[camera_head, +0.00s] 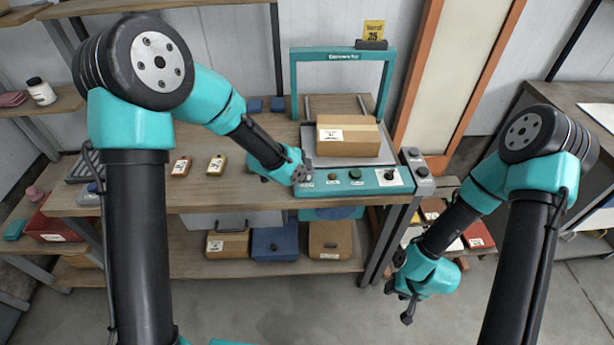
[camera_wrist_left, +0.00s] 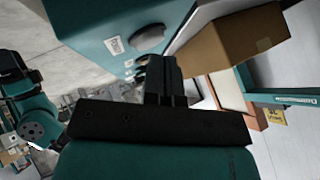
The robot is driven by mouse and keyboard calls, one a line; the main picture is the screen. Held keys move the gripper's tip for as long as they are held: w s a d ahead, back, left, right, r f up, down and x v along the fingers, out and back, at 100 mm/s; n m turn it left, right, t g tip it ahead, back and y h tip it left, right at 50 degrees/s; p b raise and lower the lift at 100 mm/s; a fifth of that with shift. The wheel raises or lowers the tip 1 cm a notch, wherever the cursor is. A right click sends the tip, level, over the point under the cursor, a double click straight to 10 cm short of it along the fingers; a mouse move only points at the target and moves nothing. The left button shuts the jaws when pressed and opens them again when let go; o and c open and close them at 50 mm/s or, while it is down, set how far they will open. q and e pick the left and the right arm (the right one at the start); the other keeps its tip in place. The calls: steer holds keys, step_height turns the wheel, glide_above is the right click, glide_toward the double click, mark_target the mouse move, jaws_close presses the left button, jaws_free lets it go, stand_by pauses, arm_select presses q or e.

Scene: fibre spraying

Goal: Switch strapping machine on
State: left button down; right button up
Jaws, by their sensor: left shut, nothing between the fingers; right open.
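The teal strapping machine (camera_head: 301,90) stands on the workbench, with an arch over its bed and a front control panel (camera_head: 372,183). The panel carries small round buttons and a black knob (camera_head: 390,174) on a white plate at the right. My left gripper (camera_head: 304,180) is shut and empty at the panel's left end, hiding that part; I cannot tell whether it touches. In the left wrist view its closed fingers (camera_wrist_left: 165,78) are close to the teal panel (camera_wrist_left: 105,28), which shows a dark knob (camera_wrist_left: 149,37) and a white label. My right gripper (camera_head: 403,302) is open and empty, low in front of the bench.
A cardboard box (camera_head: 347,138) sits on the machine's bed under the arch. A grey box with controls (camera_head: 418,171) adjoins the panel's right end. Boxes fill the lower shelf.

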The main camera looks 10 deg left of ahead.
arm_select(q)
steer(key=shift+f, duration=0.3)
steer(key=shift+r, duration=0.45)
stand_by(0.4)
steer(key=shift+r, duration=3.05)
